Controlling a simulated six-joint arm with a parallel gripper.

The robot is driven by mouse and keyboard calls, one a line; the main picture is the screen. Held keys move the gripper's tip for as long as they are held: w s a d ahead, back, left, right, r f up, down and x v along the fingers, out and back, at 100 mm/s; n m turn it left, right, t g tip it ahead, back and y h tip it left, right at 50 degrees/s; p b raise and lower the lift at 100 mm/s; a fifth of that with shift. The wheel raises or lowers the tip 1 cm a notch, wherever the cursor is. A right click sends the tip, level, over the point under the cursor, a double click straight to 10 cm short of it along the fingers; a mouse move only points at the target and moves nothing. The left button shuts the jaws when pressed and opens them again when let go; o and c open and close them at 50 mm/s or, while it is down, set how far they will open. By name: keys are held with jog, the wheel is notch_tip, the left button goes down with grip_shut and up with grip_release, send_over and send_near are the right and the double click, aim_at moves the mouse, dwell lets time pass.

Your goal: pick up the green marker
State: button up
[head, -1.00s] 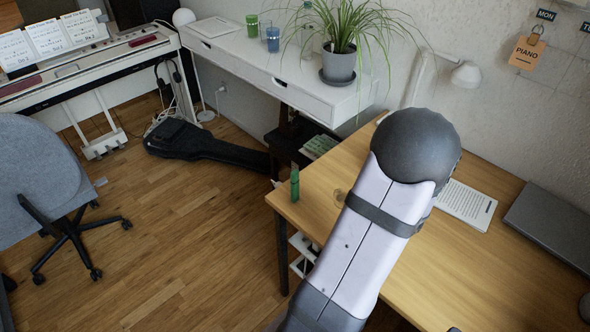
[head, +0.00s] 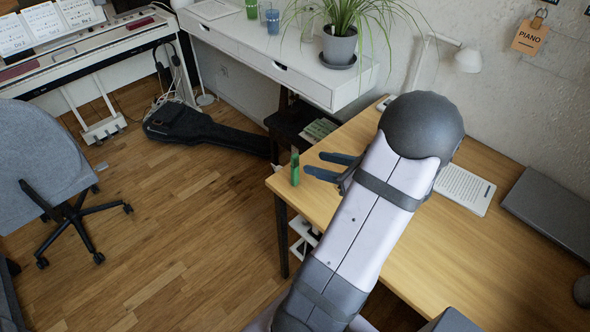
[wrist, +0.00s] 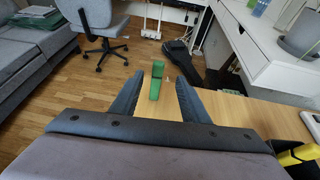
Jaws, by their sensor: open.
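The green marker (head: 295,168) stands upright near the left corner of the wooden desk (head: 470,262). In the wrist view the green marker (wrist: 156,80) shows ahead, between the lines of the two fingers and near the desk edge. My gripper (head: 330,167) is open and empty, with its dark blue fingers pointing left at the marker. A small gap shows between the fingertips and the marker in the head view. In the wrist view my gripper (wrist: 157,92) has one finger on each side of the marker's line. My arm hides the middle of the desk.
A white tablet or sheet (head: 464,189) and a grey laptop (head: 548,212) lie on the desk's right part. A white shelf (head: 290,68) with a potted plant (head: 339,44) stands behind. A yellow object (wrist: 298,155) shows at the wrist view's lower right.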

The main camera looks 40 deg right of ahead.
aim_at(297, 156)
jog(key=x, duration=0.1)
jog(key=p+x, duration=0.1)
jog(key=x, duration=0.3)
jog(key=shift+w+a+r, duration=0.25)
jog(key=shift+w+r, duration=0.1)
jog(key=shift+w+f, duration=0.25)
jog(key=shift+w, duration=0.3)
jog(key=shift+c, duration=0.2)
grip_shut()
